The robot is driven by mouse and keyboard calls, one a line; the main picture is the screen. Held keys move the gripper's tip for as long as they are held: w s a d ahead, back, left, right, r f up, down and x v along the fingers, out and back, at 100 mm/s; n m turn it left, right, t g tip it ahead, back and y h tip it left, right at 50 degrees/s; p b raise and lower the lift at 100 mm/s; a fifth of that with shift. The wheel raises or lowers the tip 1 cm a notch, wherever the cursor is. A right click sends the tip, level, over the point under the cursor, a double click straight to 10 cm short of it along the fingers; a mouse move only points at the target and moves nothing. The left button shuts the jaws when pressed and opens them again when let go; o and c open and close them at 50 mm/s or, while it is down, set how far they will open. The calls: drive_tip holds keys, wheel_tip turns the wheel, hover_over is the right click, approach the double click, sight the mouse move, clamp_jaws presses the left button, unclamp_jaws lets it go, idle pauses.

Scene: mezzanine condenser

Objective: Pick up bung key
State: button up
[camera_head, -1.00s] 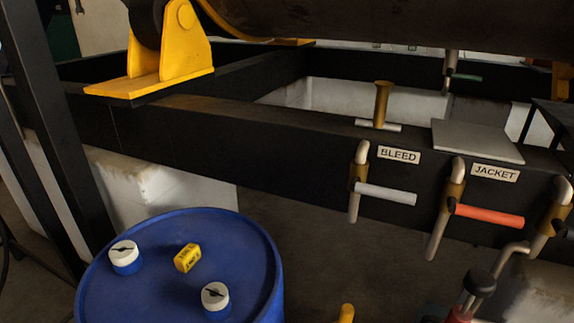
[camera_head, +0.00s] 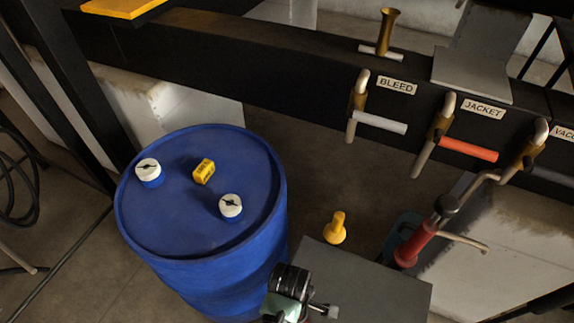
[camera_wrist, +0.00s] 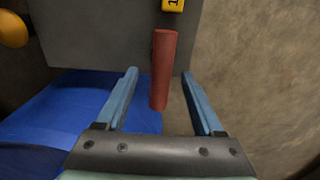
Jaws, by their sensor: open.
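My gripper (camera_wrist: 161,74) is open in the wrist view, with one blue-grey finger on each side. A plain red cylindrical bar (camera_wrist: 164,70) stands lengthwise between the fingers, with gaps on both sides and closer to the right finger. I cannot tell for certain whether this bar is part of the bung key. No other thing in view is clearly a bung key. The blue drum (camera_head: 195,225) in the head view carries two white-capped bungs (camera_head: 148,167) (camera_head: 231,205) and a small yellow block (camera_head: 204,171).
A grey flat surface (camera_head: 375,290) lies right of the drum, with a yellow knob (camera_head: 335,230) behind it. A red grip (camera_head: 415,245) leans farther right. Valve handles hang under the BLEED (camera_head: 397,85) and JACKET (camera_head: 483,107) labels on the dark beam.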

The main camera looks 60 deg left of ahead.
drive_tip(key=shift+s+a+f, duration=0.1)
drive_tip(key=shift+s+f, duration=0.05)
drive_tip(key=shift+f, duration=3.1)
clamp_jaws()
